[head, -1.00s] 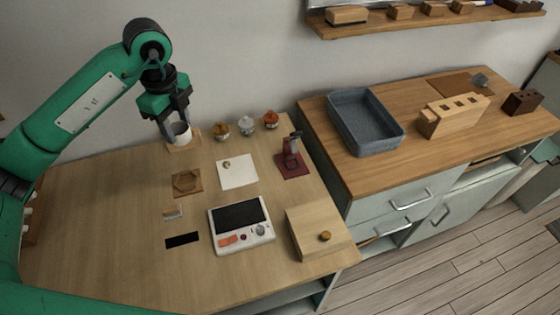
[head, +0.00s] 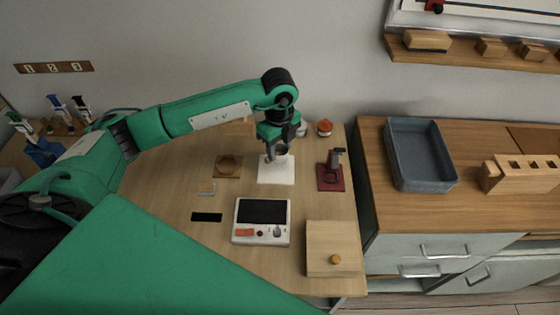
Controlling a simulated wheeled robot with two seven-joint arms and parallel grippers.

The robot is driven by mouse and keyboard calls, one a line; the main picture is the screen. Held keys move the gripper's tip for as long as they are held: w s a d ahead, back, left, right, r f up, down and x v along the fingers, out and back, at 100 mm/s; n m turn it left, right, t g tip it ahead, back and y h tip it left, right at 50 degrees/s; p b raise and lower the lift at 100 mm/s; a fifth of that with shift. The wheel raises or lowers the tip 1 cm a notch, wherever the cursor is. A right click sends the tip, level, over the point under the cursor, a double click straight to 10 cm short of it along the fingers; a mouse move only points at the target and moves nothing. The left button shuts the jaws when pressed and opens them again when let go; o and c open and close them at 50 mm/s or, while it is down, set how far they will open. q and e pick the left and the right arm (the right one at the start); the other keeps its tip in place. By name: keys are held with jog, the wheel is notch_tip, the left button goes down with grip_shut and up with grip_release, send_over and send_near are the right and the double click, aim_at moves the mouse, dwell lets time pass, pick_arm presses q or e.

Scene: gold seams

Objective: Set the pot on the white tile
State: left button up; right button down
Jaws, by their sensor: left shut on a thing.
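My left gripper (head: 276,155) is over the back part of the white tile (head: 276,176) and is shut on the small pale pot (head: 281,148). The fingers and hand hide much of the pot. I cannot tell whether its base touches the tile or hangs just above it. The front of the tile is bare. My right gripper is not in view.
A wooden square with a round recess (head: 228,167) lies left of the tile, and a dark red stand (head: 330,178) is on its right. A white device (head: 261,233) and a wooden box (head: 333,235) are in front. A red-topped jar (head: 324,128) stands behind.

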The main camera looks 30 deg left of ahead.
pick_arm(q)
notch_tip(320, 180, down, 3)
jog(key=shift+r, duration=0.15)
jog(key=shift+f, duration=0.55)
notch_tip(320, 180, down, 4)
jog(key=shift+r+p, duration=0.1)
jog(key=shift+p, duration=0.4)
jog(key=o, duration=1)
jog(key=shift+c, duration=0.2)
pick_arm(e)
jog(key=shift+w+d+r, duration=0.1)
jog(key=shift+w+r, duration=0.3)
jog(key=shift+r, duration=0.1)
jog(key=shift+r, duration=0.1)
